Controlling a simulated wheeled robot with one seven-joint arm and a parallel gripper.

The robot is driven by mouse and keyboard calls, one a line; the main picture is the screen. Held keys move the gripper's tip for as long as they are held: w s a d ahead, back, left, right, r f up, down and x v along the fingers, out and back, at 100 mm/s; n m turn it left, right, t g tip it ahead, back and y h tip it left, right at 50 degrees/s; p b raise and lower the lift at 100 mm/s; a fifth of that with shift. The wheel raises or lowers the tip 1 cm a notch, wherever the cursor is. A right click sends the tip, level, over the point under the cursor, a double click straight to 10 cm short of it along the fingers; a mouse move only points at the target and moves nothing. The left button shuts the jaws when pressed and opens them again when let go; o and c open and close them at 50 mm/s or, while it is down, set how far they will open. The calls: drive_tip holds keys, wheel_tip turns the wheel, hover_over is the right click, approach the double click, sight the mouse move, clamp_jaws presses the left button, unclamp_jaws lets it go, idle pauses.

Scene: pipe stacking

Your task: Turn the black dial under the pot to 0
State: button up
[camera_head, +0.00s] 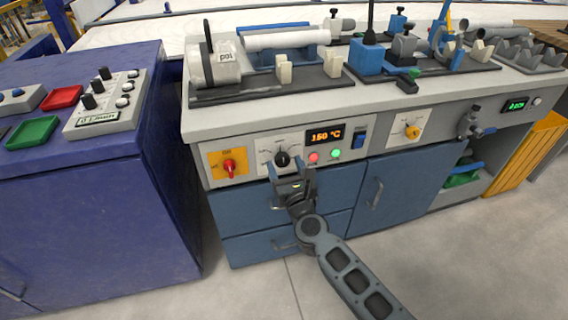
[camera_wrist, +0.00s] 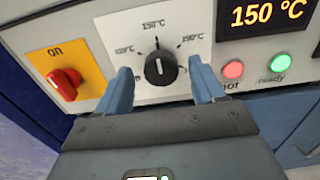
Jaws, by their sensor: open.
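The black dial (camera_head: 282,159) sits on a white scale plate on the bench's front panel, below the grey pot (camera_head: 217,63), which is marked "pot". In the wrist view the dial (camera_wrist: 160,68) is near the middle, and its white pointer line points up toward the 150°C mark. My gripper (camera_head: 292,172) is just in front of and slightly below the dial. In the wrist view my gripper (camera_wrist: 163,82) is open, with one blue finger on each side of the dial and nothing held between them. I cannot tell whether either finger touches it.
A red knob (camera_wrist: 64,84) on a yellow plate marked "on" is left of the dial. An orange display (camera_wrist: 264,14) reads 150 °C, with red (camera_wrist: 232,70) and green (camera_wrist: 281,63) lights below. Blue drawers (camera_head: 250,206) lie beneath; a blue cabinet (camera_head: 80,200) stands at left.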

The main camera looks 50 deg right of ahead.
drive_tip(key=shift+x, duration=0.85)
drive_tip(key=shift+c, duration=0.3)
drive_tip(key=c, duration=1)
drive_tip(key=shift+o, duration=0.2)
